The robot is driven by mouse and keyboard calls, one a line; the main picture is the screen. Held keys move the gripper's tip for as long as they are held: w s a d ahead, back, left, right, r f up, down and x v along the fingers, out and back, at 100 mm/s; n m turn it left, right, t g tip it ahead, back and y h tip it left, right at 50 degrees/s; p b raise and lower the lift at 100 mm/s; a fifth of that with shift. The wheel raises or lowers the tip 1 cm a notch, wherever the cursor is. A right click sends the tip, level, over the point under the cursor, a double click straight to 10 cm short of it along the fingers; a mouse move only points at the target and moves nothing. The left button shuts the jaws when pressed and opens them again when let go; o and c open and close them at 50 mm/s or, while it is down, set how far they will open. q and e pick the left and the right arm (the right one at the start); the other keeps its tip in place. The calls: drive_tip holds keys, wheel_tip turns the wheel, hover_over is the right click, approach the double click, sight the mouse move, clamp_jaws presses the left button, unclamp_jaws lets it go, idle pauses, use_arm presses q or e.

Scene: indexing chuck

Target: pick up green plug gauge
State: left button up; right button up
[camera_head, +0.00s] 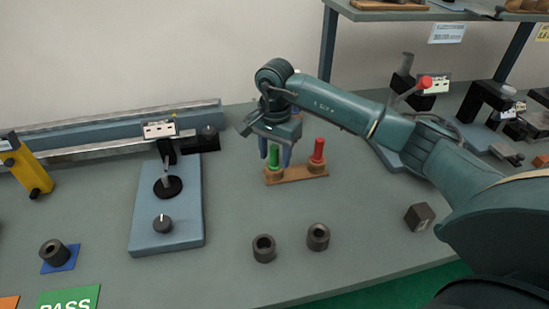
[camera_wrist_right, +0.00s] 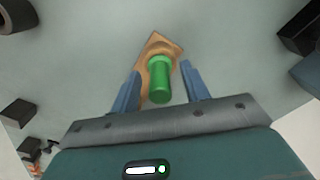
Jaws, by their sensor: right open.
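The green plug gauge (camera_head: 274,157) stands upright in a brown wooden holder (camera_head: 296,175), left of a red plug gauge (camera_head: 318,151). My right gripper (camera_head: 276,160) is directly over the green gauge, its blue fingers pointing down. In the right wrist view the green plug gauge (camera_wrist_right: 160,80) lies between the two open blue fingers (camera_wrist_right: 160,88), with a gap visible on each side. The wooden holder (camera_wrist_right: 160,43) shows beyond it. My left gripper is not seen.
Two dark ring-shaped parts (camera_head: 264,248) (camera_head: 318,237) sit in front of the holder. A dark block (camera_head: 419,217) lies to the right. A blue-grey fixture plate (camera_head: 167,225) with a knob is at the left. The bench between is clear.

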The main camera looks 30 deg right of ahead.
drive_tip(key=shift+c, duration=0.4)
clamp_jaws()
drive_tip(key=shift+r, duration=0.1)
